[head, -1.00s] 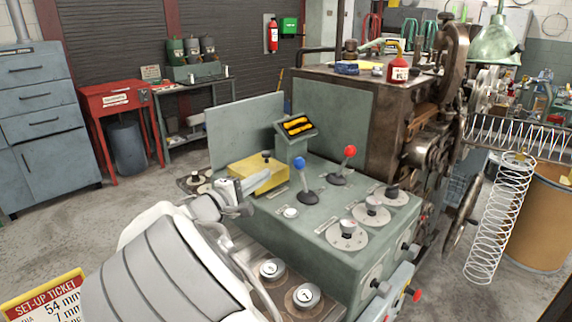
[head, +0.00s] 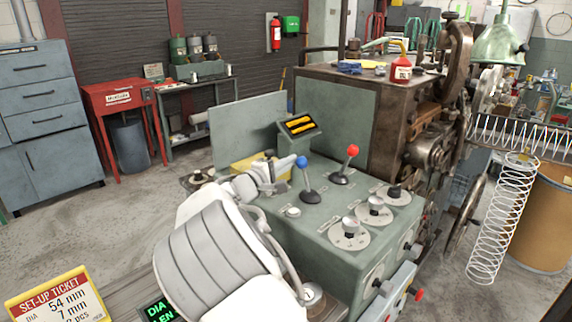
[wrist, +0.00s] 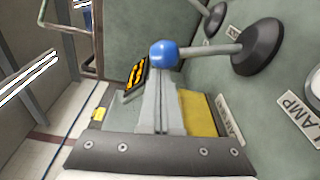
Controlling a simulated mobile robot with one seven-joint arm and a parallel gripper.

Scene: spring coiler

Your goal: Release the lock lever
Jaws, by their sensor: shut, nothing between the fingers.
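A lever with a blue ball knob (head: 302,162) stands on the green console, tilted slightly left from its black boot. A lever with a red ball knob (head: 353,150) stands behind it to the right. No readable label tells me which is the lock lever. My gripper (head: 288,163) is shut and empty, with its tips right beside the blue knob. In the wrist view the blue knob (wrist: 163,54) shows at the ends of my shut fingers (wrist: 163,85), its rod (wrist: 212,50) running right to the boot. I cannot tell whether they touch.
A yellow block (head: 246,166) lies behind my gripper, partly hidden. A small black-and-yellow display (head: 299,125) stands at the console's rear. Several dials (head: 350,232) and a white button (head: 293,211) are to the right. A set-up ticket (head: 58,297) shows lower left.

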